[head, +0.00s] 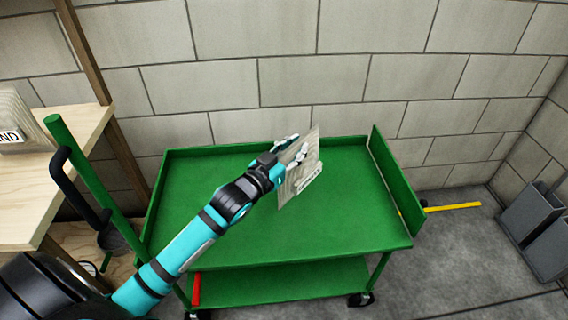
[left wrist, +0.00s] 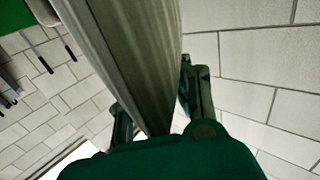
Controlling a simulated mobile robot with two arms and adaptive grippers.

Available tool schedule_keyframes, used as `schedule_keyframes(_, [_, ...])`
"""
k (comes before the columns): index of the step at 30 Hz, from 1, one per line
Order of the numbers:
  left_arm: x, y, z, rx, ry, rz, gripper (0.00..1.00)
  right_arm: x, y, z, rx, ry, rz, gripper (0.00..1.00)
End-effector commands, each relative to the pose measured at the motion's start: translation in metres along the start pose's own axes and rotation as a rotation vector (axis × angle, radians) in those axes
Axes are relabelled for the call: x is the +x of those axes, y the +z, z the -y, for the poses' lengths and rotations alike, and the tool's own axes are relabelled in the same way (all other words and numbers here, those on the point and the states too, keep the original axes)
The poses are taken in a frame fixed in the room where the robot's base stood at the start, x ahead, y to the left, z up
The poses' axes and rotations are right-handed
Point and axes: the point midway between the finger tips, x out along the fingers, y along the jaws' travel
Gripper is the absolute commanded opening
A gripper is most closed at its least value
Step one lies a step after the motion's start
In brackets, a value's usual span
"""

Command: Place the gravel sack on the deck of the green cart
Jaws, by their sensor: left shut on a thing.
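The gravel sack (head: 299,174), a pale grey-beige slab with a partly visible label, is held upright over the green cart (head: 240,248). My left gripper (head: 292,147) is shut on its upper part. In the left wrist view the sack (left wrist: 130,50) runs between the two fingers of my left gripper (left wrist: 155,100). The cart's top deck is otherwise bare. I cannot tell whether the sack's lower edge touches the deck. My right gripper is not in view.
A wooden shelf (head: 50,185) at the left bears another sack (head: 14,125) whose label ends in "ND". The cart has raised rims and a green handle post at left. A block wall stands behind. Grey bins (head: 535,225) and a yellow bar (head: 454,207) are at the right.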

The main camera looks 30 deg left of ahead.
Motion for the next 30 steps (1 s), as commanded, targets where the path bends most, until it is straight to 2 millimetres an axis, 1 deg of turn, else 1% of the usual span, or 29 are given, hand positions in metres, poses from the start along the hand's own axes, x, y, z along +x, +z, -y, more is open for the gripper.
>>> schedule_keyframes(1, [0.012,-0.006,-0.003,0.001,0.002,-0.018,0.00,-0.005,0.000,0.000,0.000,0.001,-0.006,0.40])
schedule_keyframes(5, [0.039,-0.003,-0.009,0.002,0.002,-0.019,0.00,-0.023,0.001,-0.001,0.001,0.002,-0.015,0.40])
schedule_keyframes(9, [0.069,0.000,-0.015,0.000,0.002,-0.018,0.00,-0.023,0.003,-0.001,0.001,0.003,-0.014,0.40])
schedule_keyframes(12, [0.087,0.002,-0.020,0.000,0.002,-0.017,0.00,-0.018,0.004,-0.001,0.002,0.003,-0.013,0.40])
schedule_keyframes(15, [0.101,0.003,-0.022,0.001,0.001,-0.017,0.00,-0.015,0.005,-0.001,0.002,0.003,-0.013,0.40])
schedule_keyframes(18, [0.110,0.003,-0.025,0.001,0.002,-0.017,0.00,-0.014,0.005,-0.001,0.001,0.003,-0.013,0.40])
schedule_keyframes(21, [0.113,0.005,-0.025,0.002,0.002,-0.015,0.00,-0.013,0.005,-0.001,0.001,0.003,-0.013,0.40])
schedule_keyframes(23, [0.114,0.009,-0.025,0.002,0.002,-0.013,0.00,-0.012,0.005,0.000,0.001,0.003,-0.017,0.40])
schedule_keyframes(25, [0.113,0.019,-0.025,0.001,0.002,-0.012,0.00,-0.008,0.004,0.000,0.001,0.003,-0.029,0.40])
schedule_keyframes(27, [0.113,0.028,-0.025,0.001,0.002,-0.013,0.00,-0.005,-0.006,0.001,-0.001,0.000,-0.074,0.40])
schedule_keyframes(30, [0.113,0.033,-0.025,0.001,0.002,-0.014,0.00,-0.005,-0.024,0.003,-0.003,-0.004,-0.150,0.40])
